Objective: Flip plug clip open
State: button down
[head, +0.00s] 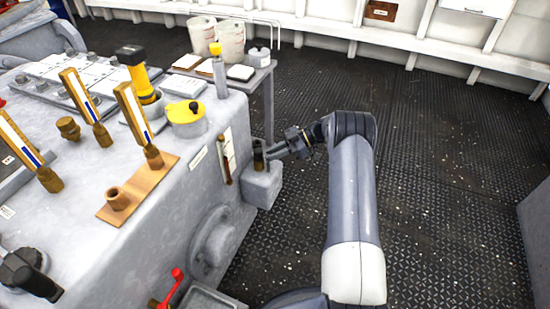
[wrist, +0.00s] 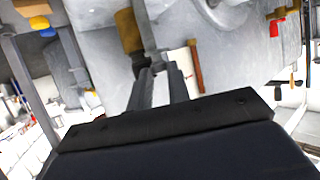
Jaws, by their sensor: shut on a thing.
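The plug (head: 258,157) is a dark brown upright piece on a small grey box on the side of the grey machine. In the wrist view the plug (wrist: 129,31) looks brass-brown, with a thin grey strip, which looks like the clip (wrist: 143,22), running alongside it. My gripper (head: 275,150) reaches in from the right at the plug's height. In the wrist view my gripper (wrist: 158,68) has its fingertips closed around the lower end of the grey strip, beside the plug. The exact contact is partly hidden by the fingers.
The grey machine (head: 190,185) fills the left, with a yellow-lidded pot (head: 187,118) and brass-framed gauges on top. A red-handled valve (head: 176,275) sticks out low at the front. A side table (head: 262,75) stands behind. The dark deck (head: 450,170) on the right is open.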

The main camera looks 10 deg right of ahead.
jog(key=shift+w+n+g+b, duration=0.15)
jog(key=shift+n+g+b, duration=0.65)
jog(key=shift+g, duration=0.1)
jog(key=shift+a+g, duration=0.1)
jog(key=shift+g, duration=0.2)
jog(key=c, duration=1.3)
grip_release()
jog(key=shift+r, duration=0.1)
